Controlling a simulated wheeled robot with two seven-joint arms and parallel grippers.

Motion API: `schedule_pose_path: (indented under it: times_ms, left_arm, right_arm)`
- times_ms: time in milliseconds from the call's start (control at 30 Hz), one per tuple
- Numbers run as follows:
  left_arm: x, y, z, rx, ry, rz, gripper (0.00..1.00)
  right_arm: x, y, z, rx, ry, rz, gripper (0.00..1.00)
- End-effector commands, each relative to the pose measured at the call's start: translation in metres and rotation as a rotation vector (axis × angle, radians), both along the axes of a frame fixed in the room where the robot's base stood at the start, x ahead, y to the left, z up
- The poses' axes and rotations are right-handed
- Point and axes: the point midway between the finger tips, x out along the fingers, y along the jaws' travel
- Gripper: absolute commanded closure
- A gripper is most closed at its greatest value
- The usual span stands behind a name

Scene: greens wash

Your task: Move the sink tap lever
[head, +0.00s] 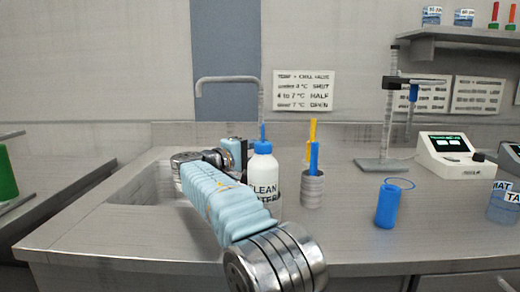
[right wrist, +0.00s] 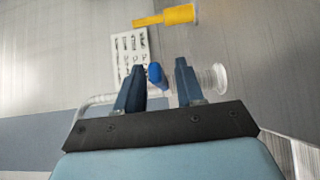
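The sink tap's grey spout (head: 230,79) arches over the sink at the back; its column drops behind a white bottle. A short blue piece, apparently the tap lever (head: 262,131), shows just above the bottle cap. In the right wrist view, the blue lever (right wrist: 155,73) sits between my right gripper's fingers (right wrist: 159,66), closer to the left finger; I cannot tell if they touch. The fingers are apart. The pale spout (right wrist: 95,99) curves on the left. In the head view my right arm hides much of the gripper. My left gripper is not in view.
The white bottle (head: 263,168) stands close beside my arm. A holder (head: 312,190) with blue and yellow tools stands right of it. A blue cylinder (head: 387,206), a stand (head: 383,164) and a white instrument (head: 450,155) are further right. The sink basin (head: 140,187) is left.

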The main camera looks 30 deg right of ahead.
Motion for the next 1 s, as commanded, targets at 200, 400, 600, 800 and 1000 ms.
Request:
schedule_pose_path:
  times_ms: [200, 400, 600, 800, 1000]
  left_arm:
    - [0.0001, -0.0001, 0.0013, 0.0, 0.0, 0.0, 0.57]
    - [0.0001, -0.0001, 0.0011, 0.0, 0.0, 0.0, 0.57]
    - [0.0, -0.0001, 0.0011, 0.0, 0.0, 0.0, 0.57]
    - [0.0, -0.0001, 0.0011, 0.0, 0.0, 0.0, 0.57]
    - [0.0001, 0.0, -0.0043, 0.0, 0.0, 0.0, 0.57]
  right_arm:
    - [0.0019, -0.0082, 0.0, 0.0, -0.001, 0.0, 0.63]
    - [0.0018, -0.0079, -0.0001, 0.0, -0.001, 0.0, 0.67]
    - [0.0017, -0.0077, -0.0002, 0.0, 0.0, 0.0, 0.98]
    - [0.0017, -0.0075, -0.0004, 0.0, 0.0, 0.0, 1.0]
    - [0.001, -0.0085, -0.0027, 0.001, -0.001, 0.011, 1.0]
